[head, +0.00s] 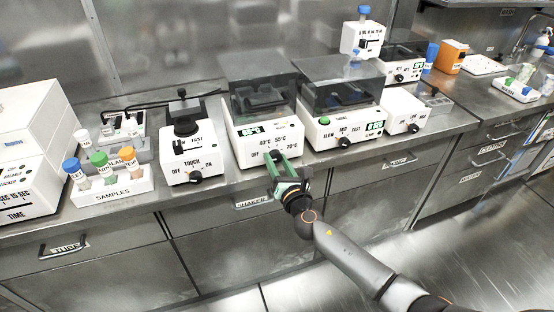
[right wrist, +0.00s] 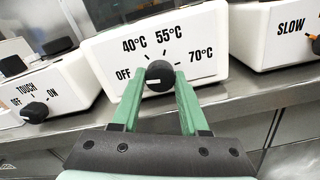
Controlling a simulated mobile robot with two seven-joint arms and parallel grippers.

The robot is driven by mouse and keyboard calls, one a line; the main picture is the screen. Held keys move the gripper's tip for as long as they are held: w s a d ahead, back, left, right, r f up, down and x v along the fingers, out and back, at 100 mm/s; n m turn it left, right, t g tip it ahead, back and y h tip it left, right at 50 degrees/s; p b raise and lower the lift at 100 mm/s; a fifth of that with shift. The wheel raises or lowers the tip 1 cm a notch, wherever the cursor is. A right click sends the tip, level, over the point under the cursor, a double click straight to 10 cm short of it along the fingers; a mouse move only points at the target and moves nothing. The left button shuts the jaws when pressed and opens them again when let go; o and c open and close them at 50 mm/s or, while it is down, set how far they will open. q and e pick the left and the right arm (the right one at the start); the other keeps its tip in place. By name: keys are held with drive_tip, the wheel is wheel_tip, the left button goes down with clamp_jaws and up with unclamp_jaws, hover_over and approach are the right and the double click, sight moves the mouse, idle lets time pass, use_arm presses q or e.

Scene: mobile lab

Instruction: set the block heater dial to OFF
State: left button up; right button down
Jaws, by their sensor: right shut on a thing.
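The block heater (head: 262,135) is a white box with a dark see-through lid and a small green display, on the bench in the middle of the head view. Its front carries OFF, 40°C, 55°C and 70°C marks. The black dial (right wrist: 158,74) sits below these marks. A pale pointer line on it lies toward the left, roughly on the OFF side. My right gripper (right wrist: 160,82) has its green fingers on both sides of the dial, shut on it; it also shows in the head view (head: 277,160), partly hiding the dial. My left gripper is out of view.
Left of the heater stands a white device with a TOUCH/ON knob (head: 193,175). Right of it is a lidded device with a SLOW/MED/FAST dial (head: 345,142). A samples rack (head: 115,190) with capped tubes is at the left. Drawers (head: 245,250) are below.

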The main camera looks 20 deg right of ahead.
idle(0.4)
drive_tip(key=shift+c, duration=2.1)
unclamp_jaws()
drive_tip(key=s, duration=1.2)
drive_tip(key=shift+s+d+p, duration=0.25)
drive_tip(key=shift+p, duration=0.2)
